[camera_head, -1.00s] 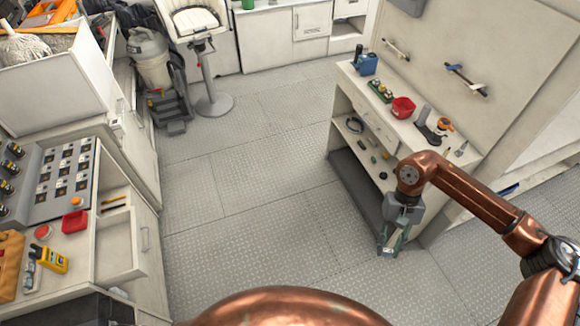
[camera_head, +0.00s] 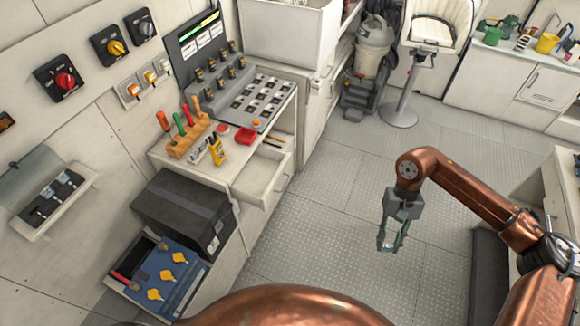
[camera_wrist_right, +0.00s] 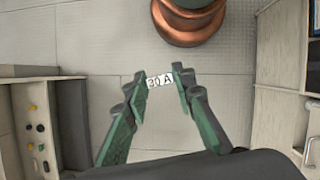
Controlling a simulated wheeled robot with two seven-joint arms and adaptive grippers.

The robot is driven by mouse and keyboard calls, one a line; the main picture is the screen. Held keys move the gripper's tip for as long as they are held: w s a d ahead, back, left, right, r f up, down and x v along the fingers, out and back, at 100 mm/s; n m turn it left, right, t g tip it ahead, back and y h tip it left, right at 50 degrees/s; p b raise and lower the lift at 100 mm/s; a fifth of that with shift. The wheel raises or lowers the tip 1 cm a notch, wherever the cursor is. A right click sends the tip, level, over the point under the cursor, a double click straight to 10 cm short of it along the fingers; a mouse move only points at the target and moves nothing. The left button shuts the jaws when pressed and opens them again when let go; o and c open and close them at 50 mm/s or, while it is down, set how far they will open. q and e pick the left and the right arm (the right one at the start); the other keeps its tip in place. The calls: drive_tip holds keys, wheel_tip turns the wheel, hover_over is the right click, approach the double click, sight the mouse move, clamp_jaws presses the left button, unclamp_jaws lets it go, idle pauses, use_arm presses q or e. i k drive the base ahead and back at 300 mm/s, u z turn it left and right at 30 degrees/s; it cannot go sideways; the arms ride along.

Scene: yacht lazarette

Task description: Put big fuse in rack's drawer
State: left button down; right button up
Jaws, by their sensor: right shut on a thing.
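My right gripper (camera_head: 390,243) is shut on a small white fuse, held in the air over the floor at the middle right. The right wrist view shows the fuse (camera_wrist_right: 160,80) between the fingertips of the right gripper (camera_wrist_right: 161,82), with "30 A" on its face. An open drawer (camera_head: 264,176) sticks out of the light cabinet below the console, to the left of my right gripper and well apart from it. A few thin items lie in or by the drawer. My left gripper is not in view.
A dark box (camera_head: 183,208) and a blue battery-like unit (camera_head: 170,272) stand nearer. A stool (camera_head: 402,110) stands behind. The floor between is clear.

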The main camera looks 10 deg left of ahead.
sight(255, 178)
drive_tip(key=u, duration=1.65)
drive_tip(key=i, duration=1)
